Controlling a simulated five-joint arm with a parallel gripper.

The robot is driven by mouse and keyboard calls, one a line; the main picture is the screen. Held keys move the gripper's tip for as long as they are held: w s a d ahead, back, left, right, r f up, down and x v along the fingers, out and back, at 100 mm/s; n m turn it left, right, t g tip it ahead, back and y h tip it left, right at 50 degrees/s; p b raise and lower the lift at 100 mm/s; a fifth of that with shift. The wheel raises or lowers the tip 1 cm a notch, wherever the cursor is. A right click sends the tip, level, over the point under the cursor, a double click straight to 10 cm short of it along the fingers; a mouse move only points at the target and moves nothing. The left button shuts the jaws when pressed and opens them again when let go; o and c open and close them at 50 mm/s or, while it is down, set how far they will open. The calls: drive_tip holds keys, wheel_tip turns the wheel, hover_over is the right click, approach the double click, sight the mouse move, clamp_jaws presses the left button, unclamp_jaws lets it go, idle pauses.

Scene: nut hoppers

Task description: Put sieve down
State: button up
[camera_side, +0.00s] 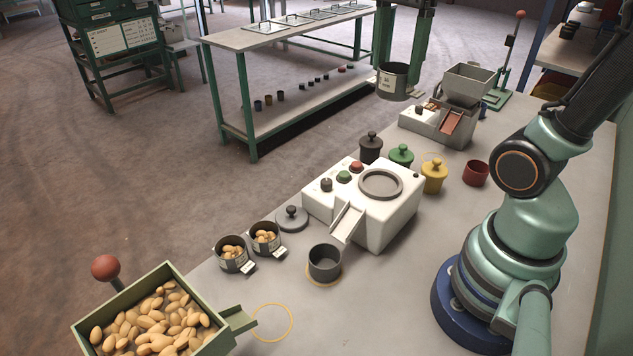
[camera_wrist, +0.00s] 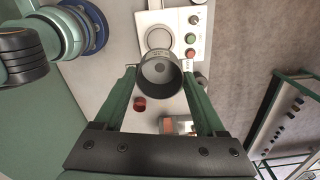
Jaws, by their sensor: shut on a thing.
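My gripper (camera_side: 400,66) is high over the far part of the bench, pointing down. It is shut on a dark grey round sieve (camera_side: 393,84) with a small pale label. The sieve looks upright and clear of the bench. In the wrist view the sieve (camera_wrist: 160,88) sits between the two green fingers (camera_wrist: 160,74), and I look down into its grey inside. The white machine (camera_side: 386,220) with a round grey ring on top stands on the bench nearer the side camera; it also shows in the wrist view (camera_wrist: 202,22).
A hopper machine (camera_side: 470,84) stands at the bench's far end. Lidded black (camera_side: 371,150), green (camera_side: 401,156) and yellow (camera_side: 433,178) pots and a red cup (camera_side: 476,173) stand between. A dark cup (camera_side: 325,263), two nut tins (camera_side: 234,255) and a nut tray (camera_side: 226,340) are nearer.

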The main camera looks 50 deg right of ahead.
drive_tip(key=w+a+f+n, duration=0.3)
drive_tip(key=a+f, duration=0.4)
drive_tip(key=a, duration=0.1)
drive_tip(key=w+a+f+n, duration=0.2)
drive_tip(key=w+a+f, duration=0.2)
drive_tip(key=a+f, duration=0.4)
drive_tip(key=s+a+f+n, duration=0.1)
drive_tip(key=s+a+f, duration=0.1)
drive_tip(key=a+f, duration=0.1)
drive_tip(key=s+a+f+n, duration=0.1)
drive_tip(key=s+a+f, duration=0.1)
drive_tip(key=a+f, duration=0.2)
drive_tip(key=s+a+f+n, duration=0.1)
drive_tip(key=s+a+f, duration=0.2)
drive_tip(key=a, duration=0.4)
drive_tip(key=shift+a+f+n, duration=0.1)
drive_tip(key=shift+f+n, duration=0.3)
drive_tip(key=shift+f, duration=0.05)
drive_tip(key=shift+s+a+f, duration=0.2)
drive_tip(key=shift+s+f, duration=0.05)
drive_tip(key=shift+f, duration=1.4)
drive_tip(key=shift+f, duration=0.1)
drive_tip(key=o, duration=1.3)
drive_tip(key=shift+o, duration=0.2)
